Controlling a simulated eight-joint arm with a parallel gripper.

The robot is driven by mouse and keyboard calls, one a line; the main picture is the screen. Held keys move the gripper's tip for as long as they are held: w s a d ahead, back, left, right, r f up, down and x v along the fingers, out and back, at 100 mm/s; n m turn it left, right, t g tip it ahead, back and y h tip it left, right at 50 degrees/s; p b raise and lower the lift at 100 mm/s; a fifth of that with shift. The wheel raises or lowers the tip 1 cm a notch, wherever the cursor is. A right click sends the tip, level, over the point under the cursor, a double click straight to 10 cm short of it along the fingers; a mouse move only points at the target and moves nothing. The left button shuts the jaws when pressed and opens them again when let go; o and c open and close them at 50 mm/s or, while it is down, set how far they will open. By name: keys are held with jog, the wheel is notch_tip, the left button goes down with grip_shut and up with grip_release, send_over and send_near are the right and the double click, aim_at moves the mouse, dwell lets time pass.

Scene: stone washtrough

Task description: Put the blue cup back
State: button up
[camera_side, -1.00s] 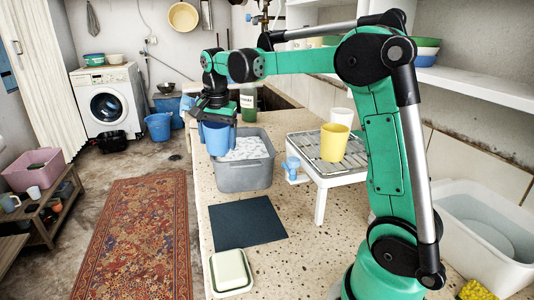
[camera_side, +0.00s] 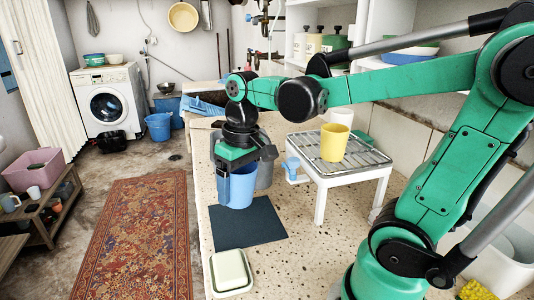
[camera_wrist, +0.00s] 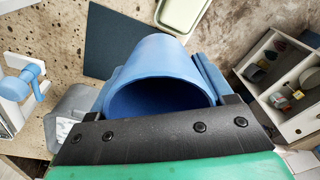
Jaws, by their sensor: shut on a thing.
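The blue cup (camera_side: 238,188) hangs from my gripper (camera_side: 237,168), upright in the side view, near the back edge of the dark mat (camera_side: 250,225). I cannot tell whether its base touches anything. In the wrist view the blue cup (camera_wrist: 163,80) sits between the two blue-grey fingers of my gripper (camera_wrist: 160,90), which are shut on it. Its open mouth faces the camera and looks empty. The dark mat (camera_wrist: 112,40) shows beyond it and is bare.
A wire rack (camera_side: 360,158) on white legs holds a yellow cup (camera_side: 334,142) and a white cup (camera_side: 342,117). A small blue fitting (camera_side: 292,168) is at its left corner. A grey tub (camera_side: 265,172) is mostly hidden behind my gripper. A pale soap dish (camera_side: 231,270) lies in front of the mat.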

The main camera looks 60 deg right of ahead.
aim_at(237, 205)
jog(key=shift+s+d+f+m+g+h, duration=0.15)
jog(key=shift+s+d+f+m, duration=0.25)
jog(key=shift+s+f, duration=1.4)
jog(key=shift+s+d+f+m+g+h, duration=0.1)
jog(key=shift+s+d+f+m+g, duration=0.25)
jog(key=shift+s+f, duration=1.5)
jog(key=shift+s+d+f+m+h, duration=0.2)
jog(key=shift+s+f+m, duration=0.6)
jog(key=shift+f, duration=1.75)
jog(key=shift+s+n, duration=0.2)
jog(key=shift+n, duration=0.05)
jog(key=o, duration=1.5)
jog(key=shift+r, duration=0.1)
jog(key=w+a+r+n+t, duration=0.1)
jog(key=w+r+t, duration=0.1)
jog(key=r, duration=0.1)
jog(key=w+a+r+n+t, duration=0.1)
jog(key=w+a+r+t, duration=0.1)
jog(key=w+r, duration=0.1)
jog(key=w+a+r+n+t, duration=0.1)
jog(key=w+r+n, duration=0.1)
jog(key=w+r, duration=0.1)
jog(key=shift+a+r+t, duration=0.2)
jog(key=shift+r+t, duration=0.2)
jog(key=shift+r, duration=0.05)
